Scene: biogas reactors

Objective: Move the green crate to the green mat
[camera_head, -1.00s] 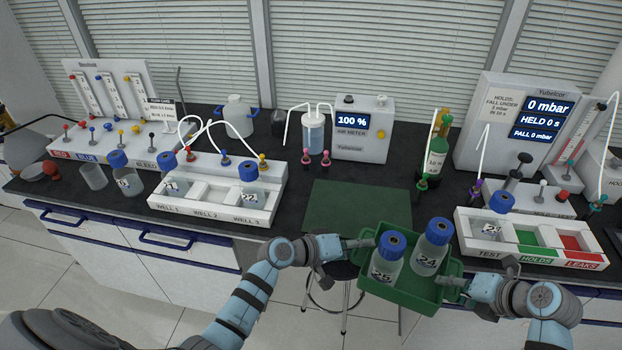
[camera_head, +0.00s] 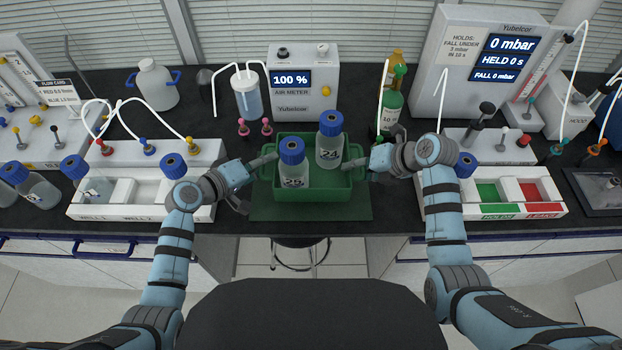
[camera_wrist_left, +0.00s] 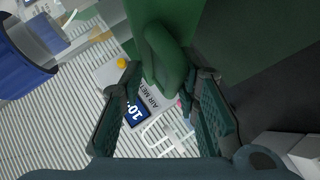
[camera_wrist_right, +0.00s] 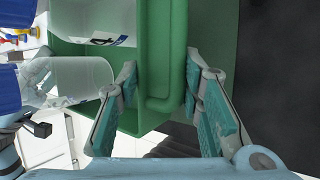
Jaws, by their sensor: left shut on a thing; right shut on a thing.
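The green crate (camera_head: 318,194) is over the green mat (camera_head: 310,212), whose front strip shows below it. I cannot tell whether the crate rests on the mat or hangs just above it. Two blue-capped bottles stand in the crate, one marked 25 (camera_head: 293,165) and one marked 24 (camera_head: 329,140). My left gripper (camera_head: 262,163) is shut on the crate's left end; the green handle (camera_wrist_left: 165,55) shows between its fingers in the left wrist view. My right gripper (camera_head: 356,165) is shut on the crate's right end, whose wall (camera_wrist_right: 160,50) shows in the right wrist view.
The air meter (camera_head: 306,83) stands behind the crate, with a tubed bottle (camera_head: 247,93) beside it. The well rack (camera_head: 130,200) is to the left, the test rack (camera_head: 510,195) to the right. A green bottle (camera_head: 391,110) stands behind my right gripper. The bench's front edge is close to the mat.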

